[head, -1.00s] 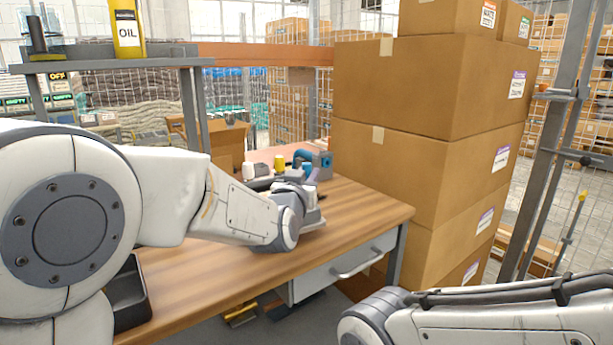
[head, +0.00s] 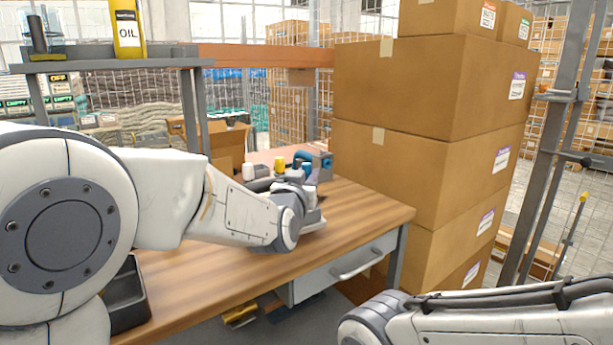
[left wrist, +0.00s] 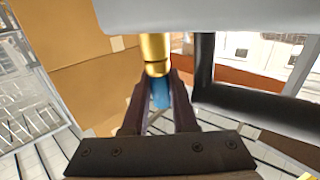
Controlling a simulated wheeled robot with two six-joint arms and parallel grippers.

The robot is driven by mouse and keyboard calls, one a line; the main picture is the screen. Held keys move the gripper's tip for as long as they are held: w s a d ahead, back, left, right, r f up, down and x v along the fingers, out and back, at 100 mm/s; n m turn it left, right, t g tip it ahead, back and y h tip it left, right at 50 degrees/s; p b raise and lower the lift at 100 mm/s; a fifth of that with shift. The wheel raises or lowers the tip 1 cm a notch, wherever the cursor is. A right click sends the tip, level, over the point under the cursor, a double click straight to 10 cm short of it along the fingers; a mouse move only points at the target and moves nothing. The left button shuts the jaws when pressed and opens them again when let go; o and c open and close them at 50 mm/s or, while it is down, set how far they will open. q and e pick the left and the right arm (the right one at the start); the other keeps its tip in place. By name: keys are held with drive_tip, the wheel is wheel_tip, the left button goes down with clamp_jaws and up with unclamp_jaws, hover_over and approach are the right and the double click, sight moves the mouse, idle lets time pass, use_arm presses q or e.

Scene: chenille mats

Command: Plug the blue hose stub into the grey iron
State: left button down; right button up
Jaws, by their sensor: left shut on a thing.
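In the left wrist view, the blue hose stub (left wrist: 161,97) sits between the dark fingers of my left gripper (left wrist: 159,88), which is shut on it. A brass fitting (left wrist: 155,48) lies in line with the stub and runs up to the pale grey body of the grey iron (left wrist: 225,14). The stub meets the fitting in the picture; how deep any joint goes is hidden. A dark frame-like part (left wrist: 204,75) shows below the grey body. In the head view, my left wrist covers most of the gripper (head: 300,180) above the bench. My right gripper is out of view.
The wooden bench (head: 215,280) is clear in front. A white cup-like thing (head: 248,172), a yellow-capped item (head: 280,164) and a blue and grey tool (head: 322,166) stand behind my gripper. Stacked cartons (head: 425,160) rise close on the right. A black tray (head: 127,300) lies at left.

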use_arm(q)
drive_tip(key=shift+r+b, duration=0.3)
drive_tip(key=shift+b, duration=0.2)
idle(0.8)
drive_tip(key=shift+f+b, duration=0.3)
drive_tip(key=shift+b, duration=0.05)
drive_tip(key=c, duration=0.7)
unclamp_jaws()
drive_tip(key=shift+o, duration=0.4)
drive_tip(key=shift+f, duration=0.1)
drive_tip(key=shift+s, duration=0.1)
drive_tip(key=v, duration=1)
drive_tip(key=shift+s, duration=0.2)
